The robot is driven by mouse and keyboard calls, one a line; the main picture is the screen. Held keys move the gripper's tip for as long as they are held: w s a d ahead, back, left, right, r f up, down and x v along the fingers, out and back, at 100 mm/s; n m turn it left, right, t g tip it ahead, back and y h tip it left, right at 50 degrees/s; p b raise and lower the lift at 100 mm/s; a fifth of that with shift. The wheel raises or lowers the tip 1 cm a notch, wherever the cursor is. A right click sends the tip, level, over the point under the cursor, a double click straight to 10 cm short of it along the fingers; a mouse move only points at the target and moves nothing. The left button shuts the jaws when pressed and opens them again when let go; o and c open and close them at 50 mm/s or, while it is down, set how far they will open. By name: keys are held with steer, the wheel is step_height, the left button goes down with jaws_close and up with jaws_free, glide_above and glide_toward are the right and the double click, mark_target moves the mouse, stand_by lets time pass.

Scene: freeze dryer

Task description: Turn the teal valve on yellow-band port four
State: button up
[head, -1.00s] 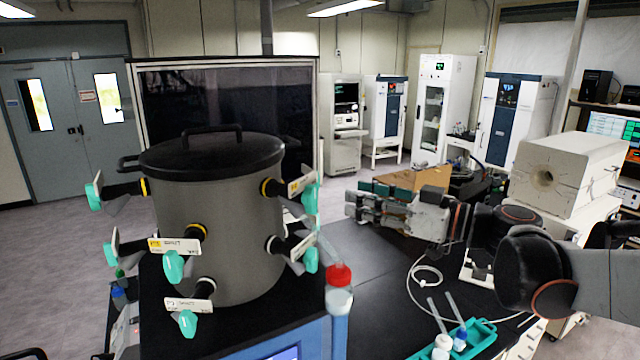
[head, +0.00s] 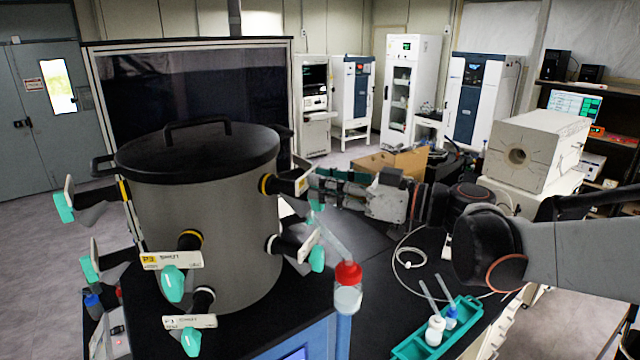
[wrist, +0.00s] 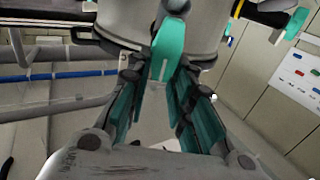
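The grey drum (head: 225,250) with a black lid carries several side ports with teal valves. The upper right port has a yellow band (head: 264,184) and a white tag (head: 303,182) too small to read. Its teal valve (head: 314,206) is partly hidden by my gripper (head: 318,188), which comes from the right. In the wrist view, a teal valve (wrist: 168,48) hangs at the ends of my gripper (wrist: 166,74). The fingers are apart, on either side of its lower end; I cannot tell whether they touch it. The upper front port also has a yellow band (head: 190,239), with its own teal valve (head: 173,284).
A lower right valve (head: 317,258) without a yellow band sits just below my gripper. A teal rack (head: 440,330) with bottles and a white cable (head: 408,258) lie on the black bench.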

jaws_close()
steer(key=shift+m, duration=0.3)
steer(key=m+b, duration=0.1)
steer(key=m, duration=0.2)
steer(key=w+f+m+b, duration=0.1)
steer(key=m+b, duration=0.1)
steer(key=m, duration=0.2)
steer(key=w+d+m+b, duration=0.1)
steer(key=m+b, duration=0.1)
steer(key=m, duration=0.2)
steer(key=shift+f, duration=0.15)
steer(key=shift+m, duration=0.3)
steer(key=o, duration=0.7)
jaws_free()
